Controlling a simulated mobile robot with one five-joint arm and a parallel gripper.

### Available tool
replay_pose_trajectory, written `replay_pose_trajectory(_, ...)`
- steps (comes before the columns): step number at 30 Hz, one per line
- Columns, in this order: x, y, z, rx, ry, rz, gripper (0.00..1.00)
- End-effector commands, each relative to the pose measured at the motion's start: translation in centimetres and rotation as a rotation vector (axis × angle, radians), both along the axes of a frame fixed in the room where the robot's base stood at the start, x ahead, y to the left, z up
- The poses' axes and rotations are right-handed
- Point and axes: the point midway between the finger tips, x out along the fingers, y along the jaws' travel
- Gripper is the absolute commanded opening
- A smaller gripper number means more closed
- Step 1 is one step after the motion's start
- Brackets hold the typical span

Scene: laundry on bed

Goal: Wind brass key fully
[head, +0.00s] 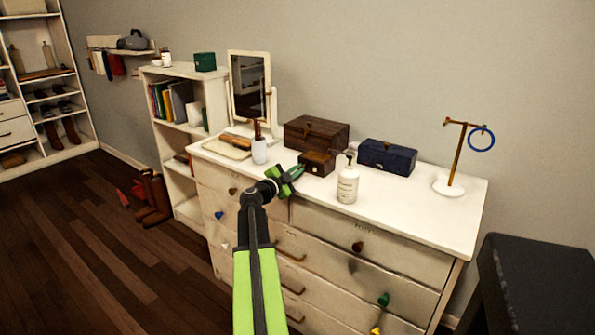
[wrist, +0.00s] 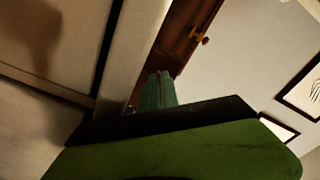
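A small brown wooden box (head: 317,163) stands near the front edge of the white dresser top. In the wrist view, a brass key (wrist: 201,37) sticks out of the face of a brown wooden box (wrist: 183,30), which looks like the same box. In the head view the key is too small to make out. My green gripper (head: 290,176) is at the dresser's front edge, just left of and in front of the small box, apart from it. In the wrist view a green fingertip (wrist: 158,90) points toward the box, short of the key. The finger gap is not clear.
A white pump bottle (head: 347,185) stands right of the small box. A larger brown box (head: 316,133) and a navy box (head: 386,157) are behind. A small bottle (head: 259,150) and mirror (head: 249,87) are left; a stand with a blue ring (head: 481,139) is right.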

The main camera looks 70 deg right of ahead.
Motion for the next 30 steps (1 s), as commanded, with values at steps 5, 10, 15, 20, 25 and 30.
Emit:
replay_pose_trajectory(5, -0.01, -0.01, 0.05, -0.044, -0.156, -0.001, 0.0)
replay_pose_trajectory(10, 0.0, -0.01, 0.08, -0.08, -0.29, -0.001, 0.0)
replay_pose_trajectory(15, -0.01, -0.01, 0.11, -0.11, -0.399, -0.002, 0.0)
replay_pose_trajectory(20, -0.01, -0.01, 0.09, -0.127, -0.469, -0.001, 0.0)
replay_pose_trajectory(25, -0.01, -0.01, 0.08, -0.139, -0.514, -0.002, 0.0)
replay_pose_trajectory(30, 0.0, 0.0, 0.06, -0.142, -0.53, -0.002, 0.0)
